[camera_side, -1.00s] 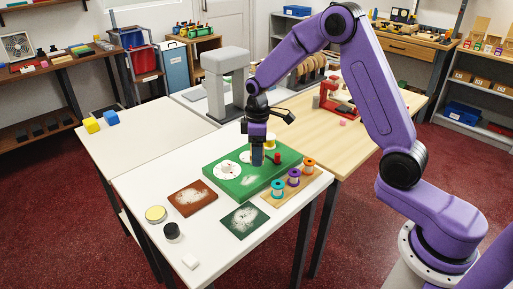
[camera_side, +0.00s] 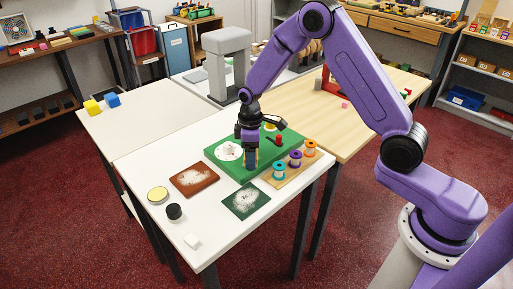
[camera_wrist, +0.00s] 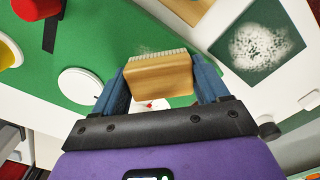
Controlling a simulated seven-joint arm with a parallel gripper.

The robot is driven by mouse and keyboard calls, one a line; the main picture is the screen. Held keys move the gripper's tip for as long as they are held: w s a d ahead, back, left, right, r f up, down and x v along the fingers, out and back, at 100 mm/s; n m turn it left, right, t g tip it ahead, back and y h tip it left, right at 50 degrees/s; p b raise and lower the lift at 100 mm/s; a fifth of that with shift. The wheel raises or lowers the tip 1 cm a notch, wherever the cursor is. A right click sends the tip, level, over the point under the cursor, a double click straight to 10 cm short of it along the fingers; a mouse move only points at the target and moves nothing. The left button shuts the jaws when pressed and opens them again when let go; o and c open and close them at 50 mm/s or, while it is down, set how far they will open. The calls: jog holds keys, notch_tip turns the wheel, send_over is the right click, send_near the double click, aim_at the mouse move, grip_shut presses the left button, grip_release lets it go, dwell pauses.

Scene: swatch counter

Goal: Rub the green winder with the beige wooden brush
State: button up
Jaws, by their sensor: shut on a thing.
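The green winder (camera_side: 222,166) is a flat green block on the white table, with a white disc (camera_side: 228,151) and a red-knobbed crank (camera_side: 279,141). It also shows in the wrist view (camera_wrist: 115,28). My gripper (camera_side: 250,165) is low over the winder's front part. It is shut on the beige wooden brush (camera_wrist: 158,77), whose pale bristles face up in the wrist view. A faint whitish trace shows on the green by the bristles. I cannot tell for certain whether the bristles touch the winder.
A wooden rack with several thread spools (camera_side: 295,158) stands close to the right. A dark green swatch (camera_side: 246,200) and a brown swatch (camera_side: 194,180), both with white powder, lie in front. A round tin (camera_side: 157,194), black jar (camera_side: 174,212) and white block (camera_side: 192,241) are front left.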

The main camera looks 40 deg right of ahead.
aim_at(259, 156)
jog(key=shift+a, duration=2.1)
jog(key=shift+d+r, duration=0.1)
jog(key=shift+d, duration=3.7)
notch_tip(259, 156, up, 8)
jog(key=shift+a, duration=0.2)
